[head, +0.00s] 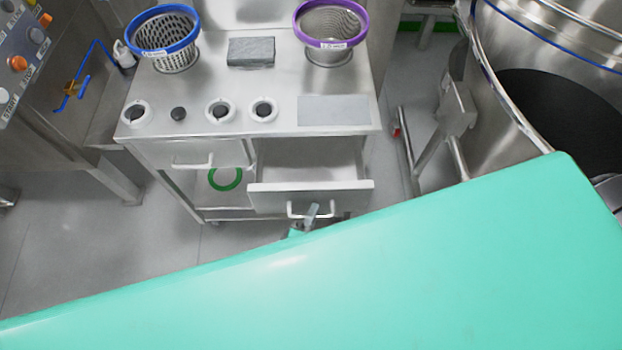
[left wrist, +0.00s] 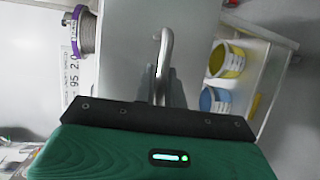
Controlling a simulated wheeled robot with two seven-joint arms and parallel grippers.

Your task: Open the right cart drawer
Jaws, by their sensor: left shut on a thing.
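The steel cart stands ahead, and its right drawer (head: 312,197) is pulled partly out, with its inside showing as empty where visible. The left drawer (head: 205,155) is closed. My left gripper (head: 311,214) is at the right drawer's bar handle (head: 294,210), shut on it. In the left wrist view the handle (left wrist: 164,48) runs up from between the fingers of the gripper (left wrist: 161,92), against the drawer's plain front (left wrist: 130,60). A large teal part of my own body hides the lower head view and most of the gripper. My right gripper is not in view.
The cart top (head: 290,85) holds a blue-rimmed basket (head: 165,35), a purple-rimmed basket (head: 330,30), a grey block (head: 251,51) and several small round pieces. A large steel vessel (head: 550,60) stands at right. A control panel (head: 20,50) is at left. The floor at left (head: 90,240) is clear.

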